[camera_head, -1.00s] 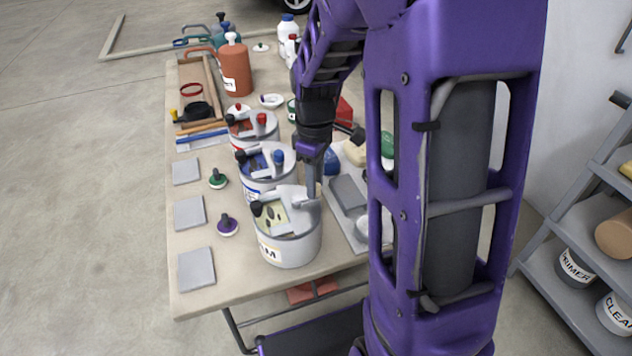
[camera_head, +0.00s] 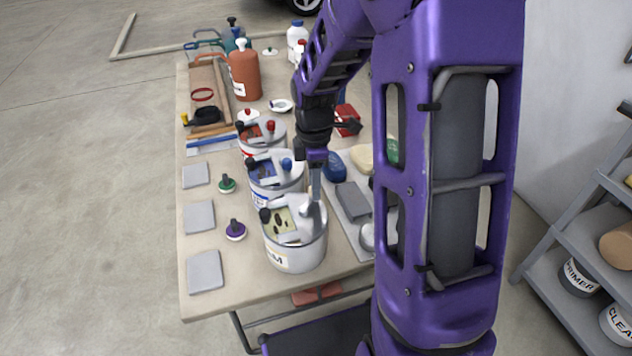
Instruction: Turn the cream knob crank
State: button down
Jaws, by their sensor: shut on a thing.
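A grey can (camera_head: 296,248) with a label ending in "M" stands upright near the front edge of the table. Its top shows a cream panel with dark openings, a pale crank bar (camera_head: 290,237) and a black knob (camera_head: 265,215) at the left rim. My gripper (camera_head: 314,203) points down at the right side of this can's top, inside the rim. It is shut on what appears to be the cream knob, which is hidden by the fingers.
A can with a blue knob (camera_head: 287,163) and one with a red knob (camera_head: 271,125) stand in a row behind. Grey pads (camera_head: 204,271) and small knobbed discs (camera_head: 235,230) lie to the left. A tray with a grey block (camera_head: 353,200) is close on the right.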

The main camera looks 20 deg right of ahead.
dwell(0.4)
jog(key=c, duration=0.6)
grip_release()
notch_tip(320, 180, up, 17)
jog(key=shift+r+p, duration=0.2)
jog(key=shift+p, duration=0.9)
